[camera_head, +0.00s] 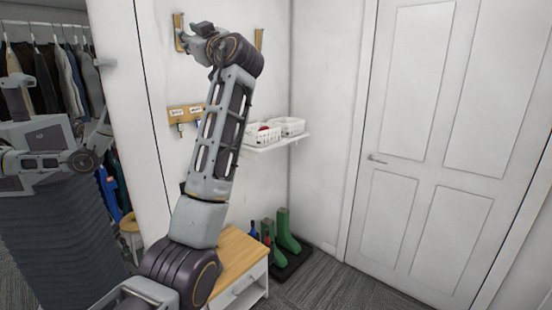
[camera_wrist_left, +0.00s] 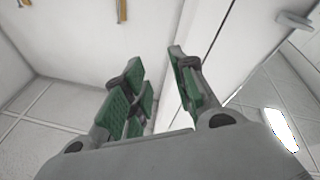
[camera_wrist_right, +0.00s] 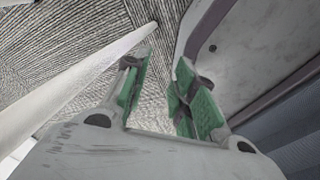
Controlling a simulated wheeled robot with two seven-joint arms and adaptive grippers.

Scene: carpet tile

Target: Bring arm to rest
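My left arm rises through the middle of the head view, and its gripper (camera_head: 190,38) is high in front of the white wall, near a wooden hook. Whether it touches the hook cannot be told there. In the left wrist view its green-padded fingers (camera_wrist_left: 157,85) are apart, with nothing between them. My right gripper does not show clearly in the head view. In the right wrist view its green-padded fingers (camera_wrist_right: 160,85) are apart and empty, over the grey carpet (camera_wrist_right: 80,50).
A wall shelf (camera_head: 277,143) holds white baskets. A wood-topped cabinet (camera_head: 238,252) and green boots (camera_head: 287,232) stand below. A closed white door (camera_head: 440,140) is on the right. Clothes (camera_head: 65,75) hang at far left.

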